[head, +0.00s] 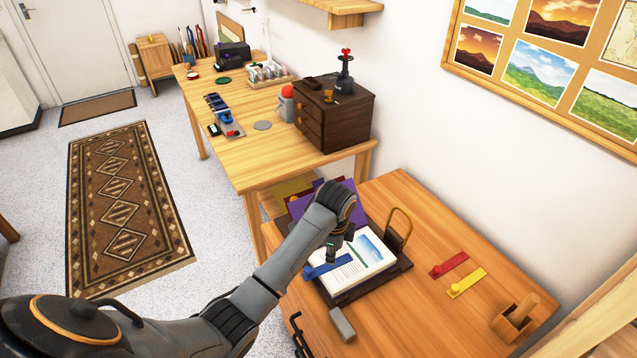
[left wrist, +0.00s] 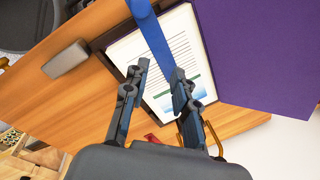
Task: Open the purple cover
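The purple cover (head: 318,196) stands raised at the far-left side of an open book, partly hidden behind my left arm. It fills the upper right of the left wrist view (left wrist: 262,55). The book's white page (head: 365,262) shows text lines and a landscape picture, and it lies in a dark tray (head: 362,290). A blue strap (head: 330,266) lies across the page; it also shows in the left wrist view (left wrist: 152,35). My left gripper (left wrist: 158,75) is open over the page, its fingers apart with nothing clearly held. My right gripper is not in view.
A brass arch (head: 400,224) stands at the tray's right corner. A grey block (head: 342,325) lies in front. A dark drawer box (head: 340,118) sits on the table behind.

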